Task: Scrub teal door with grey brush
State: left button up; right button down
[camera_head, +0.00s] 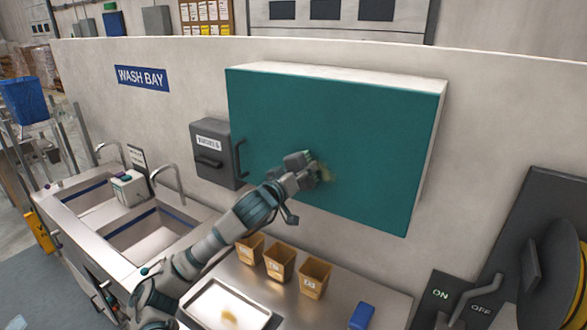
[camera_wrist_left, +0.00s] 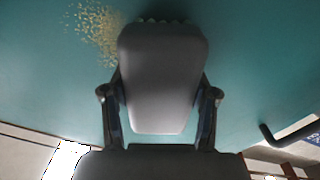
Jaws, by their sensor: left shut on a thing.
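The teal door (camera_head: 370,130) is the front of a wall cabinet in the head view and fills the background of the left wrist view (camera_wrist_left: 265,60). My left gripper (camera_head: 302,172) is at the lower middle of the door, shut on the grey brush (camera_wrist_left: 162,80). The brush's grey back faces the wrist camera, and bristle tips show at its top edge, at the door. Whether they press on it I cannot tell. A yellowish speckled patch of dirt (camera_wrist_left: 95,35) is on the door, beside the brush's upper left in the wrist view. My right gripper is not in view.
A steel counter below holds several tan cups (camera_head: 279,262), a tray (camera_head: 228,306) with a yellowish stain and a blue block (camera_head: 361,316). A dark grey box (camera_head: 212,155) is left of the cabinet. Sinks (camera_head: 150,235) stand left, an ON/OFF lever (camera_head: 478,300) right.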

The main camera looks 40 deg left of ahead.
aim_at(338, 175)
pick_arm(q)
jog(key=shift+w+d+p, duration=0.1)
jog(key=shift+w+d, duration=0.05)
jog(key=shift+d, duration=1.35)
jog(key=shift+w+d+p, duration=0.15)
jog(key=shift+w+d, duration=0.05)
jog(key=shift+d, duration=1.3)
jog(key=shift+w+d+p, duration=0.1)
jog(key=shift+w+d, duration=0.05)
jog(key=shift+d, duration=1.55)
jog(key=shift+s+a+b, duration=0.2)
jog(key=shift+a+b, duration=0.25)
jog(key=shift+a, duration=1.3)
jog(key=shift+s+a+b, duration=0.15)
jog(key=shift+a+b, duration=0.25)
jog(key=shift+a, duration=1.3)
jog(key=shift+s+a, duration=0.15)
jog(key=shift+a, duration=1.15)
jog(key=shift+s+a, duration=0.1)
jog(key=shift+a, duration=1.2)
jog(key=shift+s, duration=0.1)
